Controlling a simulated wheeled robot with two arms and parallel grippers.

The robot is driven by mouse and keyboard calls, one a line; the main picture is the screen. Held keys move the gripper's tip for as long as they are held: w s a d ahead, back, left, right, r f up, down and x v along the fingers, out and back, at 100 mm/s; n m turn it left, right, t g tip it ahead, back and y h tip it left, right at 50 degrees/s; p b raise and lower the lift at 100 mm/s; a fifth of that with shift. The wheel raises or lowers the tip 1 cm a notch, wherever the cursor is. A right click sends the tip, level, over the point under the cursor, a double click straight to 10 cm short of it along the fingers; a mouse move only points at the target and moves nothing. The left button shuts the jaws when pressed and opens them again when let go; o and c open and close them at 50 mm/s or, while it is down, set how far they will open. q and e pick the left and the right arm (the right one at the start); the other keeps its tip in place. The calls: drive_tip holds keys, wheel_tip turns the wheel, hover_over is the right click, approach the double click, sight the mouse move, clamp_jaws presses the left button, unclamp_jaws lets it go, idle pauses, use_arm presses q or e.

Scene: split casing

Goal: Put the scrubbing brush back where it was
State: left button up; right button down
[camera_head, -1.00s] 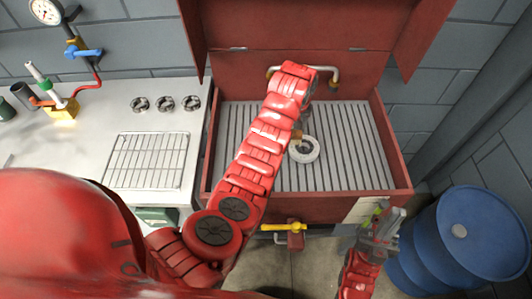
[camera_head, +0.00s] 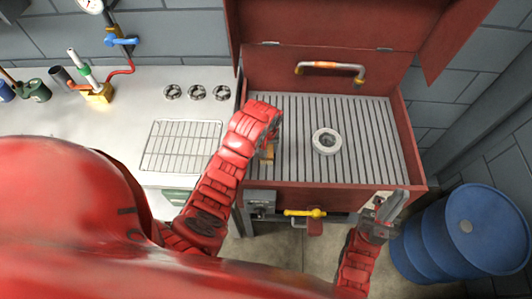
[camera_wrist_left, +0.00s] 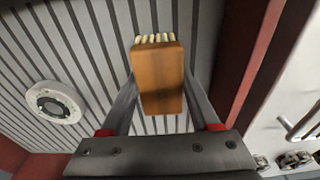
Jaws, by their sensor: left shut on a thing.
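The scrubbing brush (camera_wrist_left: 158,75) has a brown wooden block and pale bristles. In the left wrist view it sits between the two fingers of my left gripper (camera_wrist_left: 160,92), which is shut on it. The brush is over the grey slatted floor of the red basin. In the head view a small part of the brush (camera_head: 268,154) shows beside my left arm, over the basin's left side; the fingers are mostly hidden there. My right gripper (camera_head: 389,209) is empty by the basin's front right corner; its finger gap is unclear.
A white ring (camera_head: 326,141) lies on the slats (camera_head: 360,150), also seen in the left wrist view (camera_wrist_left: 54,102). A pipe handle (camera_head: 330,68) is at the back wall. A wire rack (camera_head: 181,146) is on the left counter. A blue barrel (camera_head: 450,240) stands right.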

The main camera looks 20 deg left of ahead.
use_arm(q)
drive_tip(key=shift+f, duration=0.45)
wheel_tip(320, 180, down, 3)
drive_tip(key=shift+r+p, duration=0.1)
drive_tip(key=shift+p, duration=0.8)
drive_tip(key=shift+f, duration=0.25)
drive_tip(key=shift+f, duration=0.1)
drive_tip(key=shift+f+b, duration=0.15)
drive_tip(key=shift+b, duration=0.15)
drive_tip(key=o, duration=1.3)
